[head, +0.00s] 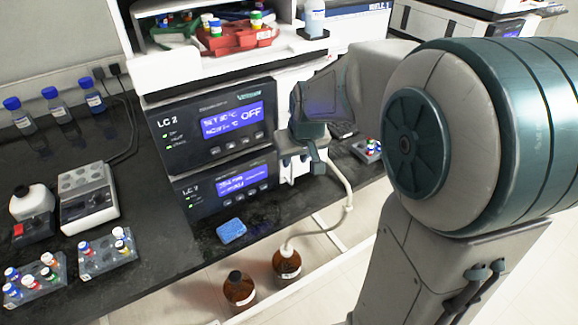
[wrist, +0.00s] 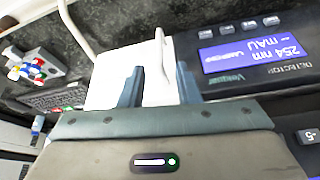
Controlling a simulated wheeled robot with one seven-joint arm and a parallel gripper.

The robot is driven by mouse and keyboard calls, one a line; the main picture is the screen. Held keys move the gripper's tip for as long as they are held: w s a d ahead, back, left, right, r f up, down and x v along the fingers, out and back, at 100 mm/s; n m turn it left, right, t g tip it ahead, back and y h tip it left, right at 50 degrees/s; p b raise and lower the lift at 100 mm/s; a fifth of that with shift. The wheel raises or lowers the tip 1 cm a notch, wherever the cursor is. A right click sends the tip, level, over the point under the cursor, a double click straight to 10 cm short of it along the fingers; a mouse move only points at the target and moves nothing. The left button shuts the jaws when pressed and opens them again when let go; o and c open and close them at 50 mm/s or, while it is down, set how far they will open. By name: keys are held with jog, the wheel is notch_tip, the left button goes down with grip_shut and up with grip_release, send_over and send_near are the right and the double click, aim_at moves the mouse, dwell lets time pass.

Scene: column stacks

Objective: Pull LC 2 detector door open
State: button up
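The LC 2 detector (head: 222,190) is the lower dark module of the stack, with a lit blue display. Its display and "DETECTOR" label also show upside down in the wrist view (wrist: 240,55). The white door (wrist: 112,82) lies beside the display and looks closed, though its edges are partly hidden. A slim white handle (wrist: 161,50) stands out from it. My gripper (head: 304,163) is in front of the door, covering much of it in the head view. In the wrist view its two blue-grey fingers (wrist: 160,85) are apart, one on each side of the handle, with visible gaps.
A pale hose (head: 345,190) hangs right of my gripper, down to amber bottles (head: 287,262) below the bench edge. A blue sponge (head: 231,230) lies in front of the stack. Vial racks (head: 108,252) stand at left, and a small rack (head: 368,148) at right.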

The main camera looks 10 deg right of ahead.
aim_at(292, 166)
jog(key=x, duration=0.7)
jog(key=shift+w+a+f, duration=0.1)
jog(key=shift+w+f, duration=0.05)
jog(key=shift+f, duration=0.15)
grip_shut()
